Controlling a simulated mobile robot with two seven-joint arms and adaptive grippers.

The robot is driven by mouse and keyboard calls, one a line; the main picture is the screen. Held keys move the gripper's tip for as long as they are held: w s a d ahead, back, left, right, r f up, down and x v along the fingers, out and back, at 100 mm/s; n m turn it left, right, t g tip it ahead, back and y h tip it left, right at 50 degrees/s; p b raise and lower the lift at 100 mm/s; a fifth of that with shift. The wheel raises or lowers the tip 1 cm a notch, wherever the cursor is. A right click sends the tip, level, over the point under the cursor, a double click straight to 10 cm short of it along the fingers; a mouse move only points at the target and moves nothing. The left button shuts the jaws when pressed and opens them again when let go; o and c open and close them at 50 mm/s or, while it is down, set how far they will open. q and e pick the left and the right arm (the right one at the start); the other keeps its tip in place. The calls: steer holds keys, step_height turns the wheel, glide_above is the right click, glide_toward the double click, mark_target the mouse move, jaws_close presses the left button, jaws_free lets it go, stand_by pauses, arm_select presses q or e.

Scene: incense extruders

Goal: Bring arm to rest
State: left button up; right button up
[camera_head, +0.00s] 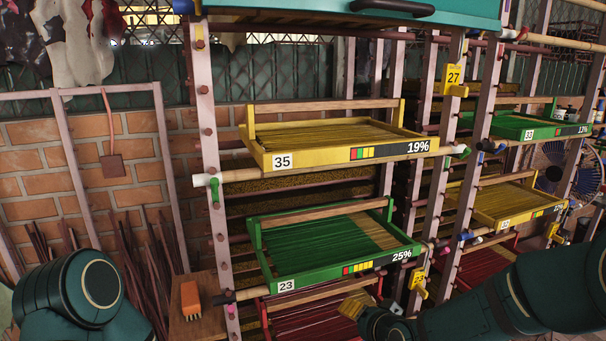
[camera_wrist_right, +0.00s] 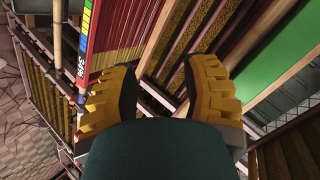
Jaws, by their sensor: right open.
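My right arm comes in from the right in the head view, and its gripper (camera_head: 358,305) hangs in front of the rack below the green tray 23. In the right wrist view the two yellow ribbed fingers (camera_wrist_right: 162,90) stand wide apart with nothing held between them. My left arm (camera_head: 75,290) shows at the lower left of the head view, but its gripper is out of sight.
The pink-post rack holds a yellow tray 35 (camera_head: 340,146) and a green tray 23 (camera_head: 345,268). A second rack at the right holds another green tray (camera_head: 545,131) and yellow tray (camera_head: 505,213). An orange brush (camera_head: 191,298) stands at the lower left.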

steer(key=s+a+f+n+g, duration=0.2)
steer(key=s+f+n+g, duration=0.3)
steer(key=s+f, duration=1.6)
step_height(320, 180, down, 3)
steer(key=g, duration=0.3)
steer(key=shift+s+r+g, duration=0.2)
steer(key=shift+g, duration=0.1)
